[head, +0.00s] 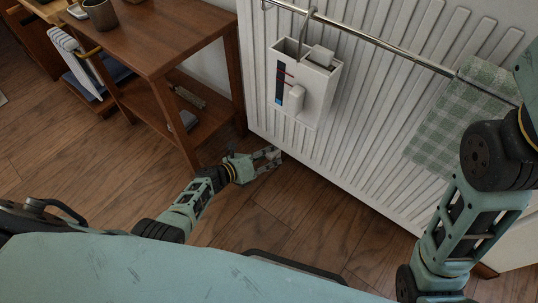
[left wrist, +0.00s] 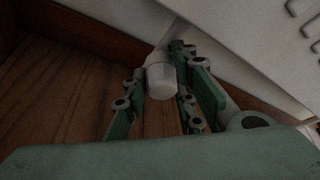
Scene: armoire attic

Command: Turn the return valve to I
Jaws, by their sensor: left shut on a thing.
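The return valve (left wrist: 160,80) shows in the left wrist view as a pale, rounded knob on a light fitting under the radiator's lower edge. It sits between the fingers of my left gripper (left wrist: 155,100), which is shut on it. In the head view my left gripper (head: 272,156) is low by the radiator's bottom left corner, close to the floor. There the valve is hidden or too small to make out. No mark on the valve can be read. My right arm comes in at the right; its gripper is out of frame.
The white radiator (head: 357,110) fills the back right. A rail (head: 385,42) on it carries a white box (head: 306,88) and a green checked towel (head: 455,120). A wooden side table (head: 150,40) stands left of my left gripper. Bare wooden floor (head: 285,215) lies in front.

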